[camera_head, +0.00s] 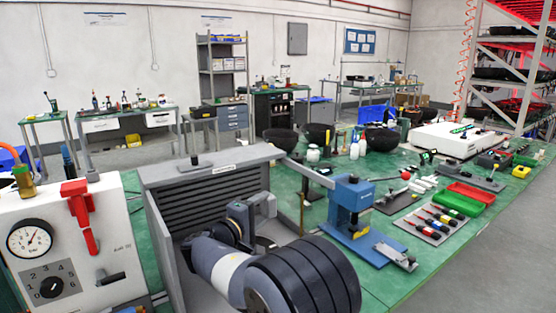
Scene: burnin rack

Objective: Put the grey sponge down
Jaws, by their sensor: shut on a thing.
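I cannot make out the grey sponge in the head view. My own arm fills the lower middle, with a large black ribbed section in front and grey links behind it. The arm's far links reach in front of the open side of a grey slatted box (165,205). My gripper's fingers do not show, and whatever they hold is hidden.
On the green bench, a white panel with a gauge (30,239) stands left. A blue press (350,205) stands right of my arm. Beyond it are a red tray (471,192), a green tray (446,204) and several screwdrivers. Black bowls (281,138) stand behind. Little bench is clear.

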